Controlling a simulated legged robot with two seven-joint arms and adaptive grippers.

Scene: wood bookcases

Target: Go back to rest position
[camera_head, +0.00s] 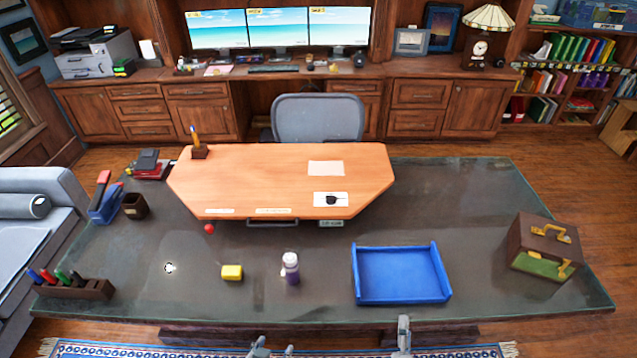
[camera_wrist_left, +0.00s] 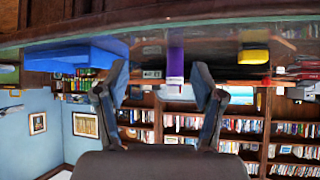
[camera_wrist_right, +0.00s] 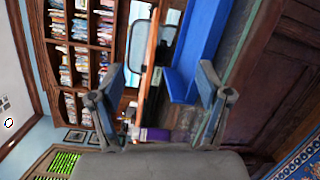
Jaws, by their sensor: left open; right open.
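My left gripper (camera_head: 270,348) shows at the bottom edge of the head view, in front of the desk's near edge. In the left wrist view its two fingers (camera_wrist_left: 160,92) are apart with nothing between them. My right gripper (camera_head: 403,335) is at the bottom edge further right, near the desk's front edge. In the right wrist view its fingers (camera_wrist_right: 160,85) are spread and empty. The glass-topped desk (camera_head: 450,205) lies beyond both grippers.
On the desk are a blue tray (camera_head: 400,275), a purple bottle (camera_head: 291,268), a yellow block (camera_head: 232,272), a red ball (camera_head: 209,229), a pen holder (camera_head: 75,288) and a brown box (camera_head: 541,247). A wooden board (camera_head: 260,180) sits at the back.

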